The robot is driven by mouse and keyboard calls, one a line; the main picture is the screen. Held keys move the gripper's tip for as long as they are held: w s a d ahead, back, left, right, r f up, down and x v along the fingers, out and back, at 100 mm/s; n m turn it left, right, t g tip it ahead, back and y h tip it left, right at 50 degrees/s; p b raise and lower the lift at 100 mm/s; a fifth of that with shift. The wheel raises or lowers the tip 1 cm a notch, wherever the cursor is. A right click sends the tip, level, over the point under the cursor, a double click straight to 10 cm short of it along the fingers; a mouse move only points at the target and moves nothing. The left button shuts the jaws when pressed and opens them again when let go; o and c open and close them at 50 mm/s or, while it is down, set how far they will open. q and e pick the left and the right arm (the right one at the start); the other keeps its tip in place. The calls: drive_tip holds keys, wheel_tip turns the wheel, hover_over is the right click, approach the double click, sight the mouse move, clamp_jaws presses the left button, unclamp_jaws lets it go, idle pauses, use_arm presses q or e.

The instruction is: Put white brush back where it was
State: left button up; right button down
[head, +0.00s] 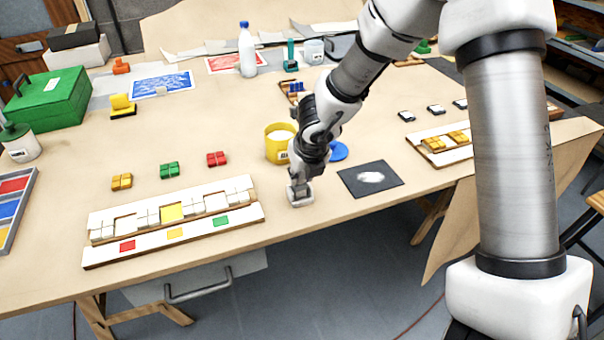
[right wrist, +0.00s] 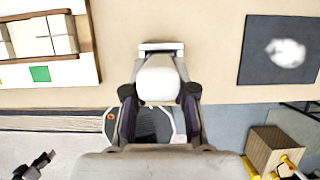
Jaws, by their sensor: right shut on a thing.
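My right gripper (head: 301,182) points down near the table's front edge, between the mosaic panel and a dark mat. It is shut on the white brush (head: 300,196). In the right wrist view the white brush (right wrist: 159,75) sits between the two dark fingers of the gripper (right wrist: 160,95). I cannot tell whether the brush touches the table. The dark mat (head: 349,180) with a white smudge lies to the right of the brush, and it shows at the upper right of the right wrist view (right wrist: 258,72). My left gripper is not in view.
The mosaic panel (head: 103,253) with white, yellow, red and green tiles lies left of the gripper. A yellow pot (head: 279,150) stands behind it, with a blue disc (head: 338,151) beside the arm.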

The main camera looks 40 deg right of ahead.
drive_tip(key=shift+s+r, duration=0.1)
drive_tip(key=shift+f+b, duration=0.4)
drive_tip(key=shift+f, duration=0.1)
drive_tip(key=c, duration=0.9)
unclamp_jaws()
drive_tip(key=shift+o, duration=0.2)
drive_tip(key=d+v, duration=0.1)
drive_tip(key=v, duration=1.1)
drive_tip(key=shift+a, duration=0.45)
